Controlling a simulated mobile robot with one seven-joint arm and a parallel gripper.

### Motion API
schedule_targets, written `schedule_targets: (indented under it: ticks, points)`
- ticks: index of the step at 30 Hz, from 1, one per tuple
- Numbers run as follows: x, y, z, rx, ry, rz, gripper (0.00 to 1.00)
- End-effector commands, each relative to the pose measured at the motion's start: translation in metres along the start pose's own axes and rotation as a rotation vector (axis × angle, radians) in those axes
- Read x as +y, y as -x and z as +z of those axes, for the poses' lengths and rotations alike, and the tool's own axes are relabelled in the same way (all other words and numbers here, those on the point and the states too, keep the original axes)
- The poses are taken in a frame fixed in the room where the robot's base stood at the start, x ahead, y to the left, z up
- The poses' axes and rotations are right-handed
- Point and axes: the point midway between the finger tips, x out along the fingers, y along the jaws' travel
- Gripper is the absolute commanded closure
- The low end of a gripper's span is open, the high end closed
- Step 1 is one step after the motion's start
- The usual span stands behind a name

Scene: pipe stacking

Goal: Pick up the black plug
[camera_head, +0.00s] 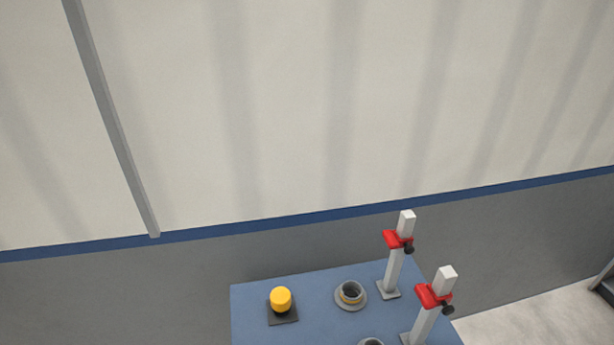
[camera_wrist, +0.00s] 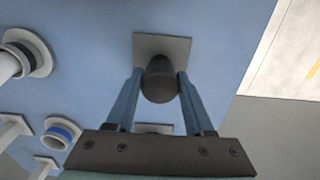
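The black plug (camera_wrist: 161,80) is a dark, rounded cylinder in the upper middle of the wrist view. It appears over a square grey plate (camera_wrist: 180,45) on the blue tabletop. My gripper (camera_wrist: 160,77) has one blue-grey finger on each side of the plug. The plug fills nearly the whole gap between the fingertips. I cannot tell whether the fingers press on it or stand slightly apart from it. I also cannot tell whether the plug rests on the plate. Neither my gripper nor the black plug shows in the head view.
In the wrist view, a flanged pipe (camera_wrist: 28,55) and a blue-ringed socket (camera_wrist: 62,133) stand at left.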

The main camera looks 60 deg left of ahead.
Motion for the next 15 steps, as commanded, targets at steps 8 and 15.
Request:
schedule_targets:
  ticks: [8,15]
  points:
    - [0.0,0.0002,0.0,0.0,0.0,0.0,1.0]
    - [0.0002,0.0005,-0.0001,0.0,0.0,0.0,1.0]
